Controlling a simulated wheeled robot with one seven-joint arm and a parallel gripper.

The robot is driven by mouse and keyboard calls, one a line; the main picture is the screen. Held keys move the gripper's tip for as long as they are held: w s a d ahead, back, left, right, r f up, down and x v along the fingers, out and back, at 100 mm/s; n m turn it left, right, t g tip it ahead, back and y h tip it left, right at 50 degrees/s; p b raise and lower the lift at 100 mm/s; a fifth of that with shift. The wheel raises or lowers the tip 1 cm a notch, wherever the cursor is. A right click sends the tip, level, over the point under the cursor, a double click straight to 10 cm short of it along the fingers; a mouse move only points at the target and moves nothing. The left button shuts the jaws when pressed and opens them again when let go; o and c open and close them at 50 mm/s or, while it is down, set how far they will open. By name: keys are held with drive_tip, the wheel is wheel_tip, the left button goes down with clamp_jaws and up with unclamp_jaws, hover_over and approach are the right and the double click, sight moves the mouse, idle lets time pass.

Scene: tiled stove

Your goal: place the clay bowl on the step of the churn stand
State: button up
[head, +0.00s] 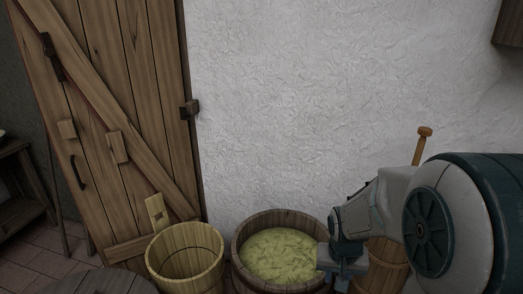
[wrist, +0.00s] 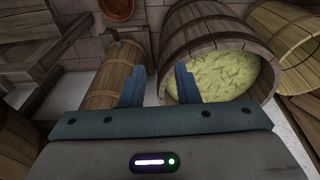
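A reddish-brown round vessel, apparently the clay bowl (wrist: 116,10), shows at the top edge of the wrist view, partly cut off. I cannot tell what it rests on. A hooped wooden churn (wrist: 108,80) stands below it in that view. In the head view the churn (head: 388,268) is largely behind my arm, with its staff (head: 421,148) rising above. My gripper (wrist: 159,84) is open, with nothing between its fingers. It is apart from the bowl, between the churn and a tub. The step of the churn stand cannot be made out clearly.
A wide tub (head: 238,262) of shredded greenish contents stands left of my gripper in the head view. A pale empty bucket (head: 184,262) is beside it. A plank door (head: 110,110) and white wall (head: 300,100) close off the back. Wooden framing (wrist: 35,35) is left in the wrist view.

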drive_tip(key=s+a+r+p, duration=0.1)
drive_tip(key=s+r+p, duration=0.2)
drive_tip(key=r, duration=0.4)
drive_tip(key=s+a+r+n+p, duration=0.1)
drive_tip(key=s+r+p, duration=0.2)
drive_tip(key=r, duration=0.4)
drive_tip(key=s+a+r+n+t+y+p, duration=0.1)
drive_tip(key=s+r+p, duration=0.2)
drive_tip(key=s+r, duration=0.2)
wheel_tip(320, 180, up, 2)
drive_tip(key=shift+a+r+p, duration=0.25)
drive_tip(key=shift+a+p, duration=0.05)
drive_tip(key=shift+p, duration=0.1)
drive_tip(key=shift+s+r, duration=0.2)
drive_tip(key=shift+s, duration=0.15)
drive_tip(key=c, duration=0.3)
drive_tip(key=shift+s+a, duration=0.1)
clamp_jaws()
